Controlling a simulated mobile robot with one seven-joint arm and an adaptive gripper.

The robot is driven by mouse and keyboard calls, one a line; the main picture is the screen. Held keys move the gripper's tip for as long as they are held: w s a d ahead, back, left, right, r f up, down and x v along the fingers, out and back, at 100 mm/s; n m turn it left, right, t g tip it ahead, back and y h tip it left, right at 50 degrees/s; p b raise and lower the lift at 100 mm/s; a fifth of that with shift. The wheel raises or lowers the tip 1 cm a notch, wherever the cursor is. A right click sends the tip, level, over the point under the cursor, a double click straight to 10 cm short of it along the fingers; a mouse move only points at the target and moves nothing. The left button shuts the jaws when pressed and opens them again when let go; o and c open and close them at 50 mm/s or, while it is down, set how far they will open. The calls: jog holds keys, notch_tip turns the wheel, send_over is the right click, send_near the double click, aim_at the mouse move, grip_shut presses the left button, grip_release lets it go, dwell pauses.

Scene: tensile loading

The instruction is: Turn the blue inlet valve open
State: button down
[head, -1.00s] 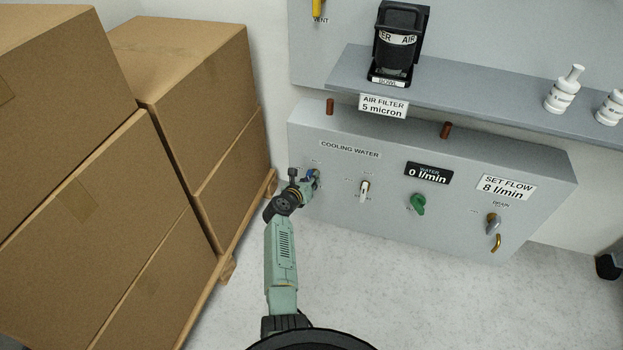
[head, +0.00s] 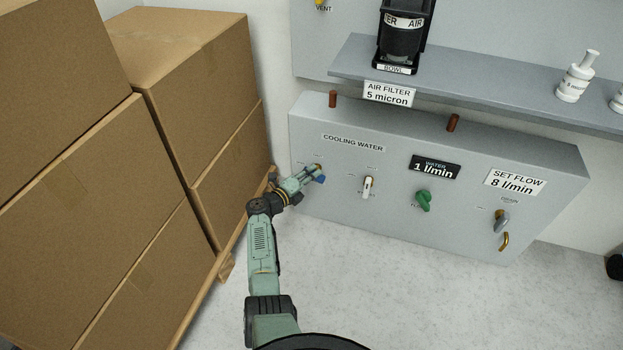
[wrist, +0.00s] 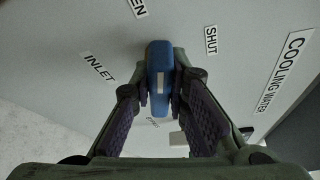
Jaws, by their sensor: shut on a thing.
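The blue inlet valve handle (wrist: 159,70) fills the middle of the wrist view, between my two fingers. It runs up and down that picture, its upper end between the partly cut-off OPEN label (wrist: 136,8) and the SHUT label (wrist: 211,40). The INLET label (wrist: 99,66) is to its left. My gripper (wrist: 161,88) is shut on the handle, one finger on each side. In the head view my gripper (head: 313,174) is at the left end of the cooling water panel (head: 330,205), and some blue of the handle (head: 320,180) shows beside the fingers.
The water display (head: 435,167) reads 1 l/min; the set flow sign (head: 514,182) reads 8 l/min. A white-handled valve (head: 368,187), a green knob (head: 424,200) and a drain valve (head: 502,220) are further right. Stacked cartons (head: 190,100) stand close on the left.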

jog(key=shift+f+n+t+h+b, duration=0.15)
jog(key=shift+n+t+h+b, duration=0.25)
jog(key=shift+n+b, duration=0.9)
jog(key=shift+n, duration=0.4)
jog(key=c, duration=1.6)
grip_release()
jog(key=shift+h, duration=0.3)
jog(key=shift+o, duration=0.2)
